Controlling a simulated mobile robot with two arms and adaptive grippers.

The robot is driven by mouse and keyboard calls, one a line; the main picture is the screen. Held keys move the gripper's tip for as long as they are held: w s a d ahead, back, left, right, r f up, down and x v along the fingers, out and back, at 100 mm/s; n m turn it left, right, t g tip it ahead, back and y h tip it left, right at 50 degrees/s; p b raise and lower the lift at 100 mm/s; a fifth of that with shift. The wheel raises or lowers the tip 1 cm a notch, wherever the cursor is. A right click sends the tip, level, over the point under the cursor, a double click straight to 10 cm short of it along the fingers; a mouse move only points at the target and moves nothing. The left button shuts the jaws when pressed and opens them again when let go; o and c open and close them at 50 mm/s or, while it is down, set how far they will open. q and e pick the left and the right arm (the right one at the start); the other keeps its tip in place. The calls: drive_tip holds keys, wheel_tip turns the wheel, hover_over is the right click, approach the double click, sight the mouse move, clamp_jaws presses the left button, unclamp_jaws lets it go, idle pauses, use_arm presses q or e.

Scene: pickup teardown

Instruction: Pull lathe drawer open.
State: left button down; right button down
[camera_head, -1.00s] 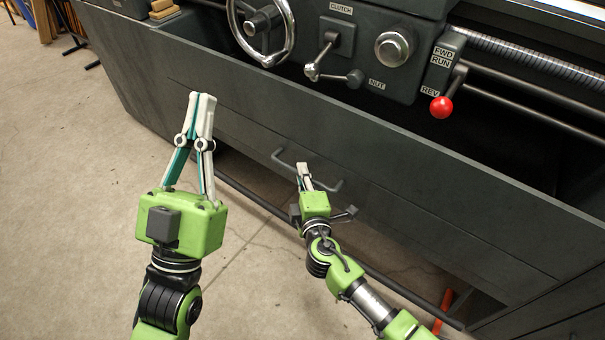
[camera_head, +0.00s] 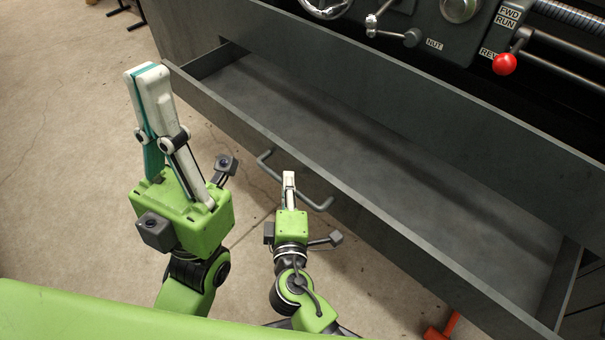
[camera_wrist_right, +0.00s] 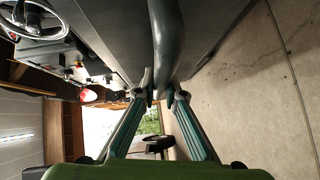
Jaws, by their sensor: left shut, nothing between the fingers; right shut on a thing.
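The lathe drawer (camera_head: 215,104) is a long grey drawer that stands pulled out of the dark lathe body (camera_head: 370,80). Its empty inside floor shows. A bent bar handle (camera_head: 318,206) is on its front face. My right gripper (camera_head: 289,178) is shut on the handle, near its middle. In the right wrist view the handle bar (camera_wrist_right: 167,50) runs between the fingers (camera_wrist_right: 161,96). My left gripper (camera_head: 147,72) is shut and empty, raised in front of the drawer's left end and apart from it.
Lathe controls, with a red-knobbed lever (camera_head: 505,64) and a handwheel (camera_head: 326,5), are above the drawer. An orange-red object (camera_head: 441,328) is on the floor under the drawer's right part. Bare concrete floor (camera_head: 70,170) is clear on the left.

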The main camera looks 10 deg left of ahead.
drive_tip(key=shift+s+a+f, duration=0.1)
drive_tip(key=shift+s+a, duration=0.4)
drive_tip(key=shift+s, duration=0.25)
drive_tip(key=c, duration=2.1)
unclamp_jaws()
drive_tip(key=v, duration=1.2)
